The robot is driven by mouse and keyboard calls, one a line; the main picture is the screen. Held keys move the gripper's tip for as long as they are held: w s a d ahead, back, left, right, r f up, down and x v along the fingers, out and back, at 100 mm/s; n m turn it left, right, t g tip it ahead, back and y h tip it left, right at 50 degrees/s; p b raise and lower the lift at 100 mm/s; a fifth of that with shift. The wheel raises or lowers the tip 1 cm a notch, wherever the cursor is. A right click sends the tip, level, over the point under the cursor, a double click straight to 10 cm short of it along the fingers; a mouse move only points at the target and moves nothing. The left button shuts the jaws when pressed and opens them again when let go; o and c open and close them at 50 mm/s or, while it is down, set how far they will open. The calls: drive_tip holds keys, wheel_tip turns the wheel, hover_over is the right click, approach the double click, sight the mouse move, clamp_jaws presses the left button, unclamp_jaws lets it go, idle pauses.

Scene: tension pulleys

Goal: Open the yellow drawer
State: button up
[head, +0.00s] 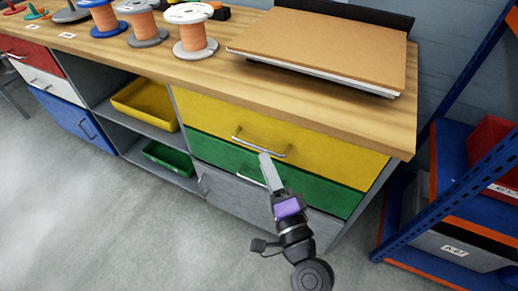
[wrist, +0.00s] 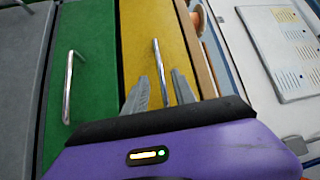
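The yellow drawer (head: 312,140) is the top front of the right section of the workbench and looks closed. Its silver bar handle (head: 258,148) is at the middle of the front. In the wrist view the yellow front (wrist: 136,35) runs upright in the picture, with the handle (wrist: 156,58) in its middle. My gripper (head: 264,156) is at the handle in the head view. In the wrist view its two grey fingers (wrist: 160,80) are apart, one on each side of the handle's line. I cannot tell whether they touch it.
A green drawer (head: 325,192) with its own handle (wrist: 68,85) is directly below, and a grey front (head: 235,197) is lower. Wire spools (head: 195,38) and a brown board (head: 330,45) are on the wooden top. A blue shelf rack (head: 440,190) stands at right. Open floor lies at left.

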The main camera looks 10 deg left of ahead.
sight(259, 148)
drive_tip(key=shift+p+x, duration=0.35)
drive_tip(key=shift+x, duration=2.7)
clamp_jaws()
